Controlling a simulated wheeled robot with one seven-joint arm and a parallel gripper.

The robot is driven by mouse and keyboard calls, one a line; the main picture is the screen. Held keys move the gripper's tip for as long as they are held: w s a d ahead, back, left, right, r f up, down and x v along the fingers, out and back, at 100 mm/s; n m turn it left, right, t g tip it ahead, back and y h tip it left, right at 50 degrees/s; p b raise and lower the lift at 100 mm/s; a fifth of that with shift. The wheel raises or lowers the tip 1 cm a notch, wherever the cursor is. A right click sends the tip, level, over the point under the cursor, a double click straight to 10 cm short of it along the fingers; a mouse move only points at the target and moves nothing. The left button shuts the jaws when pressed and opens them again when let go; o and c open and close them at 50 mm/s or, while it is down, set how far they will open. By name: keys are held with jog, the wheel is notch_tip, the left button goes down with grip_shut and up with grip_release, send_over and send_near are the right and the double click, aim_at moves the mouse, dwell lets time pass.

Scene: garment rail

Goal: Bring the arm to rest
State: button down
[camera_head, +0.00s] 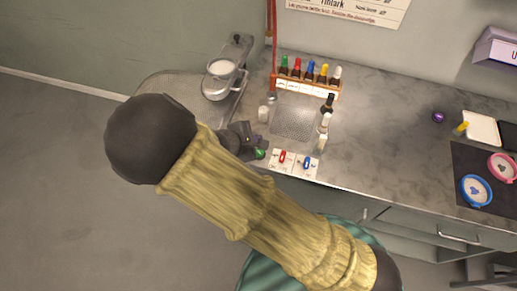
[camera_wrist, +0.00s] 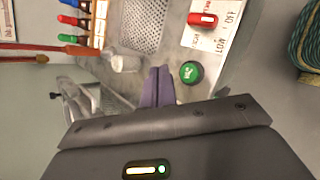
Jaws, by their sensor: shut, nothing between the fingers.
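My gripper (camera_head: 242,138) is dark and hangs over the left part of the grey counter, at the end of my arm in its yellow sleeve. In the wrist view its two purple-grey fingers (camera_wrist: 158,84) are together with nothing between them. A green round cap (camera_head: 260,154) is close beside the fingers; it also shows in the wrist view (camera_wrist: 191,72). A small white jar (camera_head: 263,114) stands near them too, on the other side in the wrist view (camera_wrist: 122,63). The fingers look apart from both. My arm hides part of the counter's front.
A rack of coloured bottles (camera_head: 307,90) stands at the back by a red upright pole (camera_head: 271,35). A perforated plate (camera_head: 292,121), a dark bottle (camera_head: 328,103) and cards with red and blue pieces (camera_head: 294,164) are nearby. A metal pot (camera_head: 220,82) is left.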

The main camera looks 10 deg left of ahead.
dwell(0.4)
jog(key=d+m+g, duration=0.1)
jog(key=d, duration=0.1)
jog(key=d+r+m+g, duration=0.1)
jog(key=d+m, duration=0.1)
jog(key=d, duration=0.1)
jog(key=d+r+m+g, duration=0.1)
jog(key=d+m, duration=0.1)
jog(key=d, duration=0.1)
jog(key=shift+w+d, duration=0.1)
jog(key=shift+w, duration=0.2)
jog(key=s+d+r+m+g+y, duration=0.1)
jog(key=s+d+r+m+y, duration=0.1)
jog(key=d+r+m, duration=0.4)
jog(key=s+d+r+m+g+y, duration=0.1)
jog(key=s+d+r+m, duration=0.3)
jog(key=d+m, duration=0.6)
jog(key=shift+s+d+r+y, duration=0.35)
jog(key=shift+d+r+y, duration=0.35)
jog(key=shift+d+r, duration=0.3)
